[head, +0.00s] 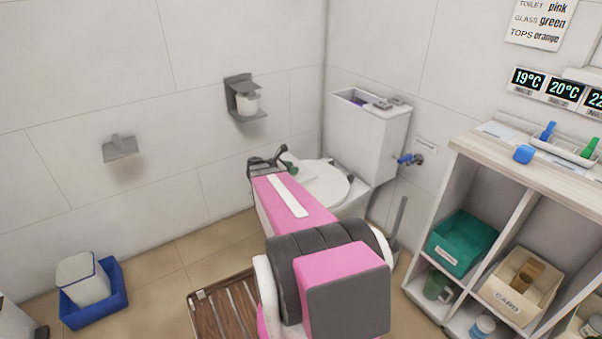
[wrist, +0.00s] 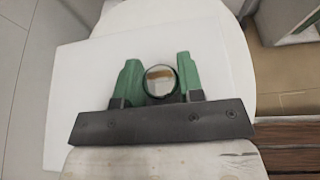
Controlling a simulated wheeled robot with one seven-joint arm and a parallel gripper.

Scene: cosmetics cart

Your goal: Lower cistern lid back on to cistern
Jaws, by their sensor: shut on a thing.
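The white cistern (head: 368,140) stands against the wall corner. Its top is partly open at the left, with something purple inside; small grey fittings (head: 390,103) sit on the right part. My gripper (wrist: 158,78) has its green fingers on both sides of a round, shiny knob (wrist: 160,82). The knob sits on a flat white rectangular panel, the cistern lid (wrist: 85,75), which is held over the toilet. In the head view my gripper (head: 286,157) is left of the cistern and lower than its top. The lid is mostly hidden there.
The white toilet seat (head: 325,185) lies in front of the cistern. A blue-handled valve (head: 408,160) sticks out of the wall right of it. A paper holder (head: 245,97) hangs on the left wall. A shelf unit (head: 475,150) stands at right, and a slatted wooden mat (head: 225,309) lies on the floor.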

